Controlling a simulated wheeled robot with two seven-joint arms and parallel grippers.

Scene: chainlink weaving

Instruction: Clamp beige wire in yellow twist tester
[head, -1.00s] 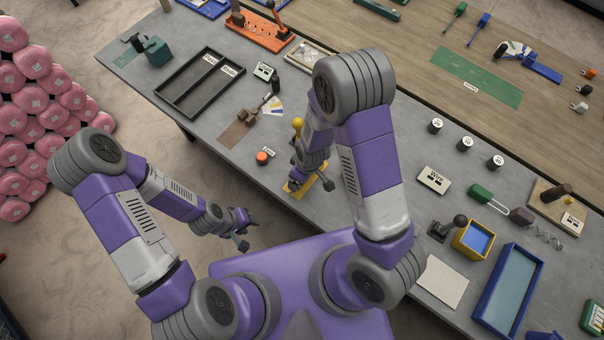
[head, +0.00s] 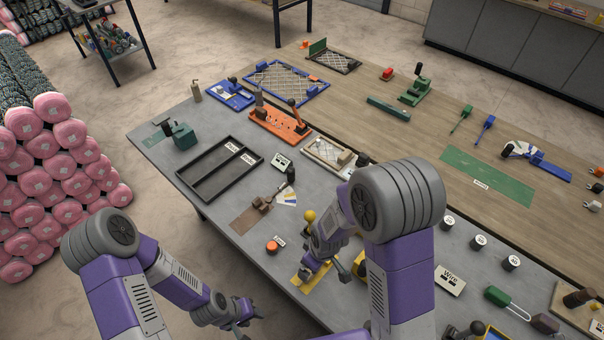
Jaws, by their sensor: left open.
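The yellow twist tester (head: 318,284) stands near the front edge of the grey table, mostly behind my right arm. Its yellow knob (head: 310,216) stands up behind my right gripper (head: 322,272). That gripper points down over the tester's yellow base. My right arm hides much of the tester, and I cannot tell whether the jaws are open or shut. I cannot make out the beige wire; it is hidden or too thin to see. My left gripper (head: 250,314) is open and empty, low at the left, off the table's front edge and apart from the tester.
An orange round item (head: 272,247) with a label lies left of the tester. Pink rolls (head: 60,185) are stacked on the floor at left.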

